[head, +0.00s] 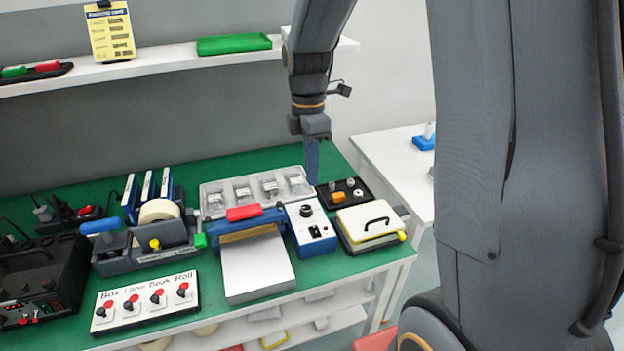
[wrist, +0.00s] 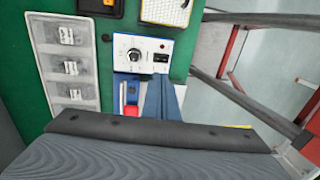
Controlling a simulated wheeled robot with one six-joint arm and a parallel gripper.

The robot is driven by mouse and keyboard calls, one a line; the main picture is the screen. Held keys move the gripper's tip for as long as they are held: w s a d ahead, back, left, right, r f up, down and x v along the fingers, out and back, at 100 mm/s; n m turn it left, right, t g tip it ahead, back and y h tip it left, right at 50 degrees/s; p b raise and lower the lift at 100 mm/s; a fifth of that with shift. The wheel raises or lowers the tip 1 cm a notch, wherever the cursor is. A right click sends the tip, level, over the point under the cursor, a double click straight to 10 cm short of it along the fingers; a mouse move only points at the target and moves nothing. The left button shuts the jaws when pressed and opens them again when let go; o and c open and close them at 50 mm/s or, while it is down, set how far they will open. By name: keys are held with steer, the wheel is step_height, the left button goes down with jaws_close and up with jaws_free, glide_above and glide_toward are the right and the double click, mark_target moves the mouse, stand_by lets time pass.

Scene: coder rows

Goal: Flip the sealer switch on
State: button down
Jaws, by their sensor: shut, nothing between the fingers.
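The sealer's control box (head: 309,238) is blue with a white top, at the right end of the blue sealer bar with a red handle (head: 244,212). It carries a black knob (head: 306,210) and a small black switch (head: 316,231). In the wrist view the box top (wrist: 143,45) shows the knob (wrist: 133,54), the switch (wrist: 161,58) and a red lamp (wrist: 162,46). The switch's position is too small to tell. My gripper (head: 312,182) points down, shut and empty, above the bench behind the box. In the wrist view its fingertips (wrist: 160,82) appear just below the switch; contact cannot be told.
A clear compartment tray (head: 215,199) lies behind the sealer. A black tray with small parts (head: 355,187) and a white-lidded box with a black handle (head: 368,224) stand to the right. A tape dispenser (head: 145,255) and a labelled switch panel (head: 120,318) are left.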

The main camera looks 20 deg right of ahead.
mark_target(317, 233)
steer(key=shift+s+b, duration=0.1)
steer(key=shift+b, duration=0.2)
steer(key=shift+s+r+b, duration=0.15)
steer(key=shift+s+b, duration=0.55)
steer(key=shift+b, duration=0.75)
steer(key=f, duration=0.4)
steer(key=s+f+p, duration=0.1)
steer(key=f, duration=0.4)
steer(key=f+p, duration=0.1)
steer(key=f, duration=0.4)
steer(key=shift+s, duration=0.35)
steer(key=shift+s+f, duration=0.15)
steer(key=shift+f, duration=0.05)
